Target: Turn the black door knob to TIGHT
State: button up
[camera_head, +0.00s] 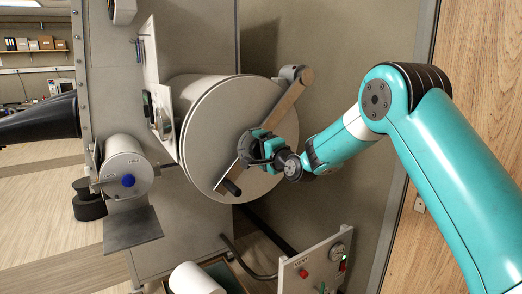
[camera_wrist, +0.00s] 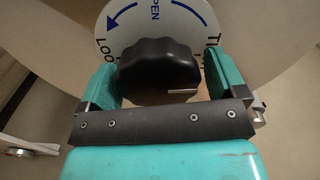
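The black door knob (camera_wrist: 160,72) sits at the middle of the round door (camera_head: 205,120). In the wrist view it is between the two teal fingers of my gripper (camera_wrist: 160,75), which press close on its left and right sides. A short white line shows on the knob's lower right. In the head view my gripper (camera_head: 262,148) is at the door's centre and hides the knob.
A slanted bar (camera_head: 290,98) with a dark grip (camera_head: 230,187) crosses the door close to my gripper. A small canister (camera_head: 122,165) with a blue knob is at left. A panel (camera_head: 316,262) with a gauge and a red knob stands below. A wooden door (camera_head: 480,60) is at right.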

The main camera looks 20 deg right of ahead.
jog(key=shift+o, duration=0.2)
jog(key=shift+s+f, duration=0.1)
jog(key=shift+s, duration=0.05)
jog(key=shift+s+d, duration=0.1)
jog(key=shift+s, duration=0.15)
jog(key=b+v, duration=0.7)
jog(key=v, duration=0.9)
jog(key=shift+s, duration=0.35)
jog(key=shift+d, duration=0.1)
